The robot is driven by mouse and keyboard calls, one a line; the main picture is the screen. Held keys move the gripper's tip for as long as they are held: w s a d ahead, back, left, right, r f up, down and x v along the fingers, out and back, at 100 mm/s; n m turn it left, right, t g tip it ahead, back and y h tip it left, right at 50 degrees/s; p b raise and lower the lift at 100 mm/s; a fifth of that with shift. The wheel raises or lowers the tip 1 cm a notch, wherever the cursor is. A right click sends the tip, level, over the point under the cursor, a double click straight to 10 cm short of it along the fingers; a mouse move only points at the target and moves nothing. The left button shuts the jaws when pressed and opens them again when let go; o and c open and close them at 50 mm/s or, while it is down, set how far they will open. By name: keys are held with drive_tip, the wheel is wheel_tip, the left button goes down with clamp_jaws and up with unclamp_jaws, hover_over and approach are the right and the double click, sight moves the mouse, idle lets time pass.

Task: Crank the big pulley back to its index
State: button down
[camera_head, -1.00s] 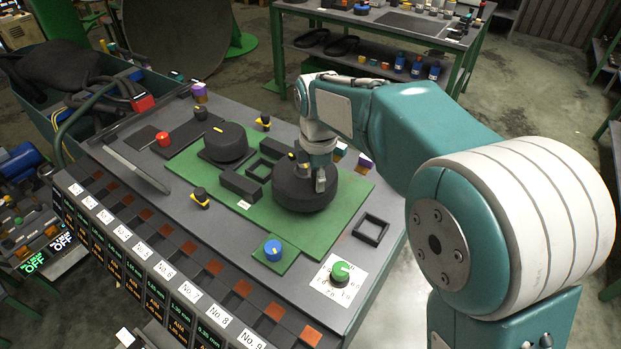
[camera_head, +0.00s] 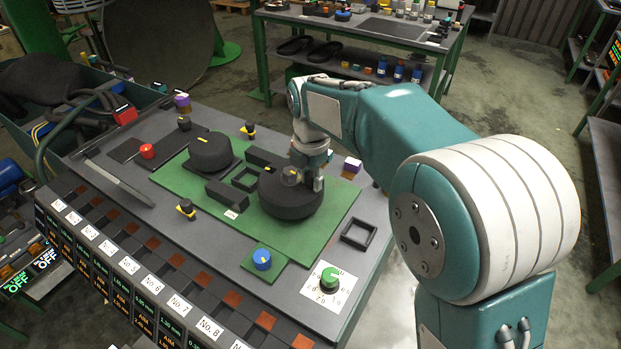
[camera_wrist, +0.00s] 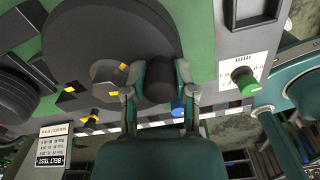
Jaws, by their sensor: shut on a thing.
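The big pulley (camera_head: 288,203) is a dark disc lying flat on the green plate (camera_head: 334,213) in the head view. In the wrist view the pulley (camera_wrist: 85,50) fills the upper left, with a faceted hub (camera_wrist: 108,80) and yellow marks near it. A dark round crank handle (camera_wrist: 159,82) stands near the pulley's edge. My gripper (camera_wrist: 159,90) is shut on this handle, one finger on each side. In the head view my gripper (camera_head: 318,182) is over the pulley's right side and hides part of it. I cannot tell which mark is the index.
A smaller dark pulley (camera_head: 211,151) sits left of the big one, with dark blocks between. A blue knob (camera_head: 262,260) and a green dial (camera_head: 330,279) are in front. Another bench (camera_head: 345,22) stands behind.

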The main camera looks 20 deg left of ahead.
drive_tip(key=c, duration=0.7)
unclamp_jaws()
drive_tip(key=shift+w+f, duration=0.1)
drive_tip(key=shift+a, duration=0.1)
wheel_tip(320, 180, up, 11)
drive_tip(key=shift+a+r, duration=0.1)
drive_tip(key=shift+r, duration=0.35)
